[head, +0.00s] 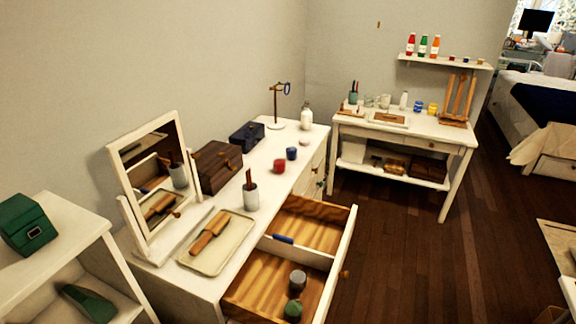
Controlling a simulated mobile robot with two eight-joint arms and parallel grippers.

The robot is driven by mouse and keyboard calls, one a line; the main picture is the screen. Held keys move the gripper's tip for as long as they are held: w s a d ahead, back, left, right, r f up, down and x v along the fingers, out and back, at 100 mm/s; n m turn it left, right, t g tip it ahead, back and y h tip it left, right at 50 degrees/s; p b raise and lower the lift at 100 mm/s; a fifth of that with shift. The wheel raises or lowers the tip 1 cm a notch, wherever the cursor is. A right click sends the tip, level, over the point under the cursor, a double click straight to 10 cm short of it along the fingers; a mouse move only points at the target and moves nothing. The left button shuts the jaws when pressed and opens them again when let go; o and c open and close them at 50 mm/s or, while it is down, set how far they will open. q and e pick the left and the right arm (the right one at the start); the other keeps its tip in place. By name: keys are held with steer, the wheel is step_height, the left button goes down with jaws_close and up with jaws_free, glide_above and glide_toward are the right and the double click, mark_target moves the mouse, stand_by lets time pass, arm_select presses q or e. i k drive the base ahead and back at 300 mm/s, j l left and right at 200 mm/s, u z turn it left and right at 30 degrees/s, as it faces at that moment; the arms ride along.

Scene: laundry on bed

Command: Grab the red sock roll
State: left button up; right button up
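A small red roll (279,166) sits on the white dresser top (262,178), near its middle. It looks like the red sock roll. A dark blue roll (292,153) sits just behind it and to its right. A grey roll (298,280) and a green roll (293,310) are in the front compartment of the open drawer (345,252). Neither of my grippers shows in the head view.
The drawer juts out to the right of the dresser. A cup with brushes (251,197), a tray with a brush (226,257), a mirror (150,180) and brown box (216,165) stand nearby. Dark wooden floor (405,265) is clear to the right.

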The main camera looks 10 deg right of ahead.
mark_target(279, 164)
steer(key=i+l+u, duration=0.1)
steer(key=l, duration=0.4)
steer(key=i+l+u, duration=0.1)
steer(key=l, duration=0.45)
steer(key=i+l+u, duration=0.1)
steer(key=i+l, duration=0.35)
steer(key=l, duration=0.25)
steer(key=i+l+u, duration=0.15)
steer(key=l, duration=0.25)
steer(key=i+l, duration=0.3)
steer(key=i+l+u, duration=0.15)
steer(key=l, duration=0.35)
steer(key=i+l, duration=0.2)
steer(key=l, duration=0.2)
steer(key=i+l+u, duration=0.15)
steer(key=l, duration=0.25)
steer(key=i+l+u, duration=0.1)
steer(key=l, duration=0.35)
steer(key=i, duration=0.1)
